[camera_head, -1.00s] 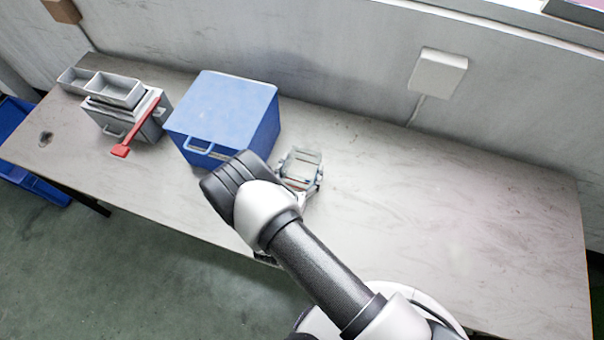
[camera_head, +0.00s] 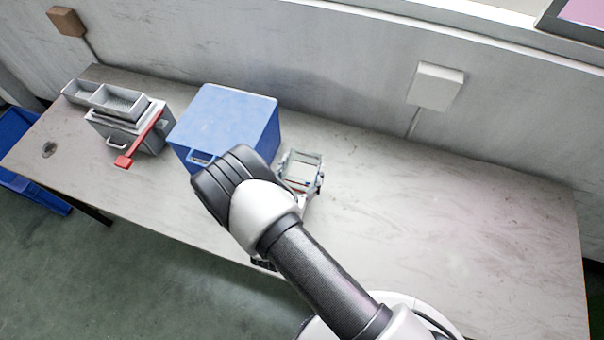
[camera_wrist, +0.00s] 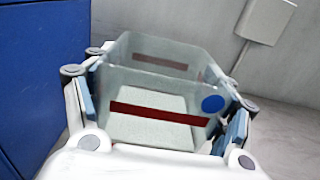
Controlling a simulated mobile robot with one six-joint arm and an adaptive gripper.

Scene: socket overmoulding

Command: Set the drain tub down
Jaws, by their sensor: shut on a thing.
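The drain tub (camera_wrist: 160,118) is a clear, open-topped box with a dark red stripe and a blue dot on its near wall. It also shows in the head view (camera_head: 302,166), just right of the blue box. My gripper (camera_wrist: 163,110) is shut on the tub, with a light blue pad at its left and right sides. The tub looks empty and roughly upright. Its underside is hidden, so I cannot tell whether it touches the table (camera_head: 430,200). My arm hides part of the gripper in the head view.
The blue box (camera_head: 225,120) stands close on the left of the tub. Further left is a grey unit with a red handle (camera_head: 124,161) and grey trays (camera_head: 118,101) on top. A white wall box (camera_head: 435,86) hangs behind. The table to the right is clear.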

